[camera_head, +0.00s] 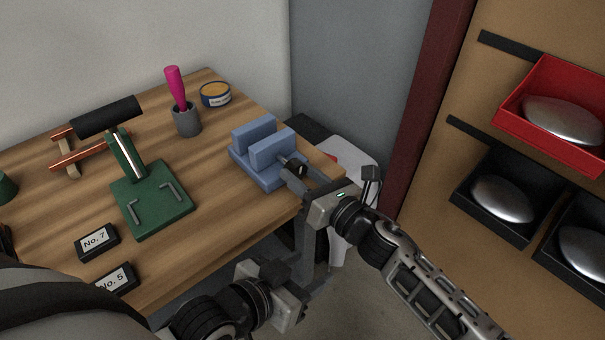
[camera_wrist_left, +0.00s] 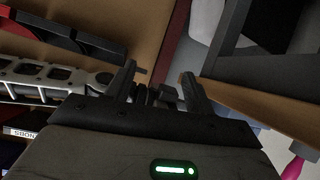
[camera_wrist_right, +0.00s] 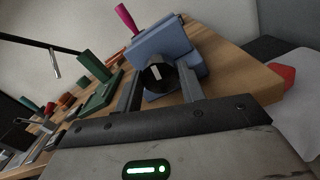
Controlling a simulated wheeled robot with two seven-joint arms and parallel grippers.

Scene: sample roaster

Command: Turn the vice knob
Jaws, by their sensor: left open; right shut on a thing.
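The blue vice (camera_head: 256,168) sits at the right end of the wooden table. Its dark round knob (camera_head: 299,168) faces the table's right edge. My right gripper (camera_head: 306,176) is shut on the knob. In the right wrist view the knob (camera_wrist_right: 158,77) lies between the two fingers, with a pale mark on its face and the blue vice (camera_wrist_right: 165,42) behind it. My left gripper (camera_wrist_left: 160,82) is open and empty. In the head view it is low, off the table's front right edge and below my right gripper.
A green stand (camera_head: 153,207), a grey cup (camera_head: 187,120) with a pink-handled tool, a tin (camera_head: 215,95) and two label blocks stand on the table (camera_head: 215,215). A shelf panel with a red bin (camera_head: 520,118) and black bins stands at the right.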

